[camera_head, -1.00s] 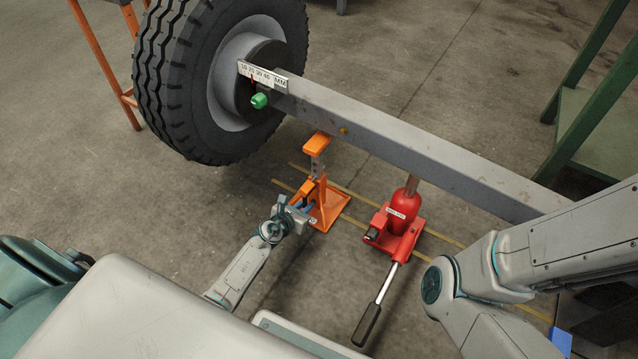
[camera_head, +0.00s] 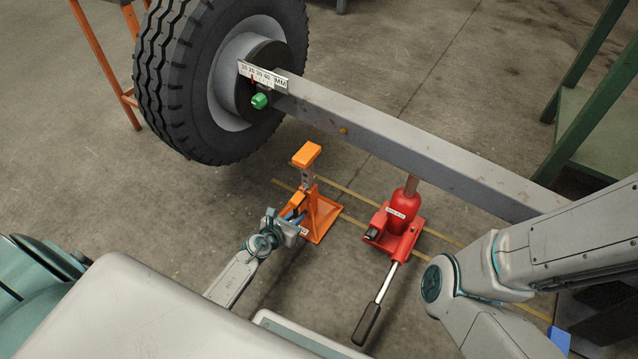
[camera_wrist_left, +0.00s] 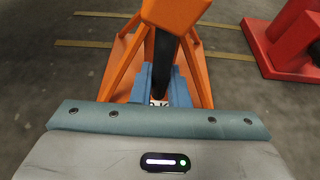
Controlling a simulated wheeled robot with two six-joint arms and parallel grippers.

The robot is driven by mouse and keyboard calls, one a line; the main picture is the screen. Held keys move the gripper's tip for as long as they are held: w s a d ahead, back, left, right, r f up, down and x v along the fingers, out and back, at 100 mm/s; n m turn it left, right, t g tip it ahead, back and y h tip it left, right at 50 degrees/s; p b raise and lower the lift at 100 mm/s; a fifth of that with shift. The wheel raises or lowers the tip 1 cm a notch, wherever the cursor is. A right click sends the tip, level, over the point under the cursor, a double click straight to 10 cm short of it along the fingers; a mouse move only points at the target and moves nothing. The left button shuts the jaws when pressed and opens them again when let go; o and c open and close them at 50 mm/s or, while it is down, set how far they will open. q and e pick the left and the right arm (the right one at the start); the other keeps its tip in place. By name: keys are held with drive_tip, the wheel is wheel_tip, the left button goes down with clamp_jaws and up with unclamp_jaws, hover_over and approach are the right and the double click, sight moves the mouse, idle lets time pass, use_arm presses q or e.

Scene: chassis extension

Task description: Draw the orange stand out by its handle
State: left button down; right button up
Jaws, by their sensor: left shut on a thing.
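The orange stand (camera_head: 319,218) is upright on the floor in the head view, its orange top pad (camera_head: 306,155) in front of the grey beam (camera_head: 390,142) and clear of it. My left gripper (camera_head: 293,216) reaches it from the near left side and is shut on the stand's handle. In the left wrist view, the gripper's blue fingers (camera_wrist_left: 160,88) close around the dark handle (camera_wrist_left: 165,62) between the stand's orange legs (camera_wrist_left: 124,64). The fingers partly hide where they grip. My right gripper is not in view; only the right arm shows.
A red jack (camera_head: 398,222) with a long lever (camera_head: 380,303) stands right of the stand, under the beam. A large tyre (camera_head: 180,85) is at the back left. A green frame (camera_head: 590,125) stands at the right. Yellow lines mark the floor. Open floor lies left of the stand.

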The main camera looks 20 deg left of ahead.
use_arm(q)
drive_tip(key=shift+s+a, duration=0.2)
drive_tip(key=shift+s, duration=1.35)
drive_tip(key=shift+s+a+b, duration=0.2)
drive_tip(key=shift+s, duration=1.15)
drive_tip(key=shift+s+a+b, duration=0.2)
drive_tip(key=shift+s, duration=1.1)
drive_tip(key=shift+s+a+f+b, duration=0.15)
drive_tip(key=shift+s+b, duration=0.25)
drive_tip(key=shift+s, duration=1.1)
drive_tip(key=shift+s+a+b, duration=0.2)
drive_tip(key=shift+s+b, duration=0.25)
drive_tip(key=shift+s, duration=0.75)
drive_tip(key=shift+s+a+b, duration=0.2)
drive_tip(key=shift+s+b, duration=0.25)
drive_tip(key=shift+s, duration=0.9)
drive_tip(key=c, duration=1.3)
unclamp_jaws()
